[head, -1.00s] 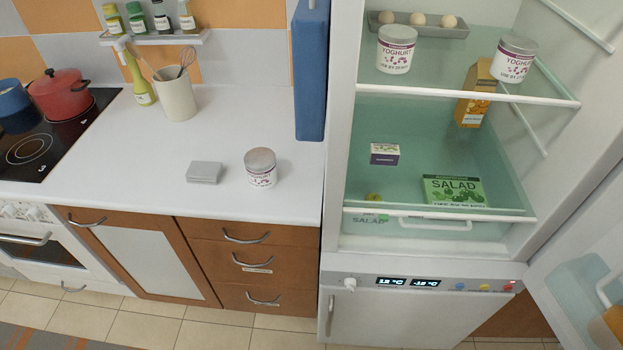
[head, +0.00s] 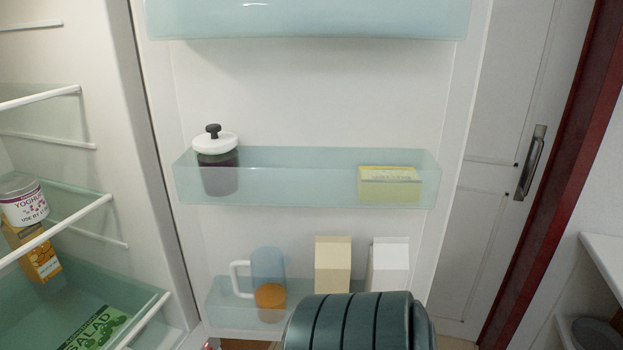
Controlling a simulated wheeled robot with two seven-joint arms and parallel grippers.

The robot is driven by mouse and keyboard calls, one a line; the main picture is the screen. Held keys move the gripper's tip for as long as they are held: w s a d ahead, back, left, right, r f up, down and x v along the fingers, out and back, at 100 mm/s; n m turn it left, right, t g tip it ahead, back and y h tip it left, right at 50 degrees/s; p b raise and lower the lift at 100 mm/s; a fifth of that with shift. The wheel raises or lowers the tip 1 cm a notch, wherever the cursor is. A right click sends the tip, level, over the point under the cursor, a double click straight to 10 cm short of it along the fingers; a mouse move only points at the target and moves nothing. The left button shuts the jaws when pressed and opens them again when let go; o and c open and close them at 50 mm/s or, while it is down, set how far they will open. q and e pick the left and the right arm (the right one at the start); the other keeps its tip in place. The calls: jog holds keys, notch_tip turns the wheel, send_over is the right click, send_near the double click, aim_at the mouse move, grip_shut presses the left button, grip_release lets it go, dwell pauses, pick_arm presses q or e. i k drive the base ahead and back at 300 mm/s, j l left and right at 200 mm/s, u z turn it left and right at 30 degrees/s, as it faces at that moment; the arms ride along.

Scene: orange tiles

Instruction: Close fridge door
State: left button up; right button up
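The fridge door (head: 320,110) stands wide open, and its inner side with shelves faces me in the head view. The open fridge interior (head: 120,60) is at the left. A dark green, ribbed cylindrical part (head: 362,325), which looks like a link of my own arm, shows at the bottom centre, in front of the lowest door shelf. Neither gripper's fingers are in view. The door's outer side and handle are hidden.
The middle door shelf (head: 300,185) holds a dark jar and a yellow box. The lower shelf (head: 225,300) holds a jug and two cartons. A white cabinet door (head: 495,150) stands behind at the right, beside a dark red frame (head: 555,180) and a white shelf (head: 605,255).

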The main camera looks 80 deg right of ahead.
aim_at(305, 112)
jog(key=k+l+z, duration=0.1)
jog(key=l+z, duration=0.85)
jog(key=l, duration=1.4)
jog(key=l+u, duration=0.35)
jog(key=l, duration=0.15)
jog(key=k+l+u, duration=0.15)
jog(key=l+u, duration=0.2)
jog(key=l, duration=0.15)
jog(key=i+l+u, duration=0.1)
jog(key=l+u, duration=0.65)
jog(key=l, duration=0.15)
jog(key=l+u, duration=0.35)
jog(key=l, duration=0.15)
